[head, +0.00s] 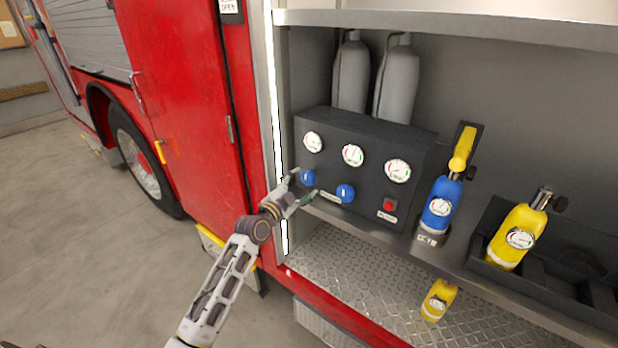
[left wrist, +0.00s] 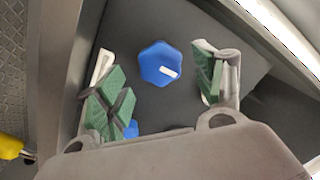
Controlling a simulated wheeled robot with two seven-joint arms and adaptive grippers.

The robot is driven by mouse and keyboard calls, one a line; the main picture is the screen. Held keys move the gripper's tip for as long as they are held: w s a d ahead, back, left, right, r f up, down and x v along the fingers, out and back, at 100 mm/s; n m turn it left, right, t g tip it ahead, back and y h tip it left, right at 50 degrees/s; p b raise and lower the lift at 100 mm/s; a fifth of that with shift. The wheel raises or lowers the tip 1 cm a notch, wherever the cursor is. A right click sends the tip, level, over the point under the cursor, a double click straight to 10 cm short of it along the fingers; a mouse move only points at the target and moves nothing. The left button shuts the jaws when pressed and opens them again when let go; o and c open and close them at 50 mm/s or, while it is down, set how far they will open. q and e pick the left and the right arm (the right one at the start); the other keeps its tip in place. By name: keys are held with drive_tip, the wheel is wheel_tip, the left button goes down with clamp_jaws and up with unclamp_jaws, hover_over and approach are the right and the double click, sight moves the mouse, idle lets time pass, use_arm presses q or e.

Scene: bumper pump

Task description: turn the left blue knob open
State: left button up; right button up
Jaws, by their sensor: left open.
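The left blue knob (head: 308,177) is on the front of a dark panel (head: 330,185), below the leftmost gauge. It has a white mark. The right blue knob (head: 345,193) is to its right. My left gripper (head: 302,188) is open in front of the panel at the left knob. In the left wrist view the left blue knob (left wrist: 160,64) shows ahead, between the open green-padded fingers (left wrist: 160,90), and neither finger appears to touch it. A bit of another blue knob (left wrist: 131,129) shows beside the left-hand finger. My right gripper is not in view.
Three gauges and a red button (head: 389,205) are on the panel. Grey cylinders (head: 396,82) stand behind it. A blue bottle (head: 439,207) and a yellow bottle (head: 516,236) stand to the right. Another yellow bottle (head: 438,300) is on the lower tread plate. A metal door frame (head: 272,120) is close left.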

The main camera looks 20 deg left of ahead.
sight(306, 179)
use_arm(q)
drive_tip(key=shift+x, duration=2.5)
drive_tip(key=shift+c, duration=0.6)
drive_tip(key=c, duration=0.9)
